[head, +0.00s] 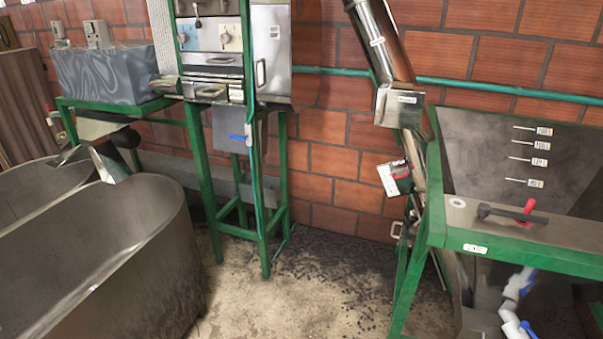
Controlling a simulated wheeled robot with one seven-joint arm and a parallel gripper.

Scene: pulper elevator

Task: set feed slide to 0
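No part marked as the feed slide can be read for certain here. At the right, a green-framed hopper (583,261) has a metal plate along its front with a black bar handle (510,216) and a small red lever (527,211). At the upper middle, a machine on green legs has a front panel with two dials (230,36) and a handled metal slide or drawer (212,90) below it. The setting of either part is too small to read. My gripper is not in view.
Large metal tanks (105,245) fill the left front. An inclined metal tube (381,40) runs down beside the hopper. White pipes with a blue valve handle (527,328) sit low at the right. Concrete floor (290,310) with scattered dark bits is open in the middle.

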